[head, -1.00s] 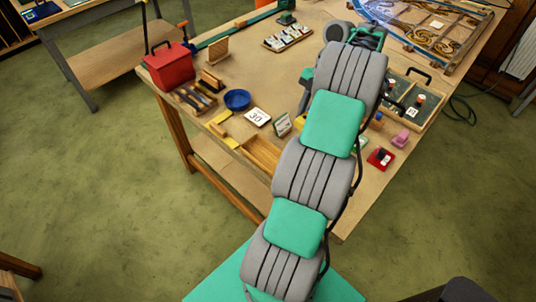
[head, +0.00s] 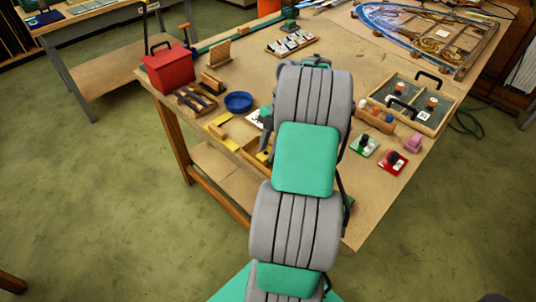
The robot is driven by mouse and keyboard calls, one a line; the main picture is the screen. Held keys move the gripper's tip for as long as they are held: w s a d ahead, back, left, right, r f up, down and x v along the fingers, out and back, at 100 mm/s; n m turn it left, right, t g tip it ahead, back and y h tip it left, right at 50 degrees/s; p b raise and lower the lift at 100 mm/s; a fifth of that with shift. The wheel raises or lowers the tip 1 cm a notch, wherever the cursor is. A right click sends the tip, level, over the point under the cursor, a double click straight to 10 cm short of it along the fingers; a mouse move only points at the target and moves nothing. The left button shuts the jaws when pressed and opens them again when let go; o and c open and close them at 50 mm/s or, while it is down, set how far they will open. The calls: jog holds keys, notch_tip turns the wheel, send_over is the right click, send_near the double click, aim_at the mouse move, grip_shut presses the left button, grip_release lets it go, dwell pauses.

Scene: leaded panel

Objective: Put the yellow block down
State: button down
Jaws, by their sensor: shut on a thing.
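My gripper (head: 265,144) shows as a narrow grey part at the left edge of my arm, pointing down over the wooden tray (head: 247,149) near the table's front left edge. It is shut on the yellow block (head: 263,156), of which a small piece shows below the jaws, at the tray. My arm hides the rest of the tray. I cannot tell whether the block touches the tray's floor.
A wooden block (head: 217,132) lies by a yellow piece (head: 221,118) left of the tray. A blue bowl (head: 238,101), a partly hidden number card (head: 253,119) and a red toolbox (head: 168,68) stand behind. Green (head: 364,146) and red (head: 393,162) switch boxes sit right of my arm.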

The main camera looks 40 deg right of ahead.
jog(key=shift+f, duration=0.4)
jog(key=c, duration=1.1)
grip_release()
jog(key=shift+o, duration=0.2)
jog(key=p+v, duration=0.7)
jog(key=v, duration=0.5)
jog(key=w+a+r+m, duration=0.4)
jog(key=w+a+r, duration=0.1)
jog(key=a, duration=0.4)
jog(key=w+a+r+m+t+h, duration=0.1)
jog(key=a+r+m, duration=0.15)
jog(key=a, duration=0.45)
jog(key=a+r+m+t+h, duration=0.1)
jog(key=a+r+m, duration=0.15)
jog(key=a, duration=0.35)
jog(key=s+a+f+m+t+h, duration=0.1)
jog(key=s+a+m+t+h, duration=0.1)
jog(key=s+a+m, duration=0.6)
jog(key=shift+s+a+f+m+t, duration=0.25)
jog(key=shift+s+a+m+t, duration=0.2)
jog(key=shift+a+m, duration=0.45)
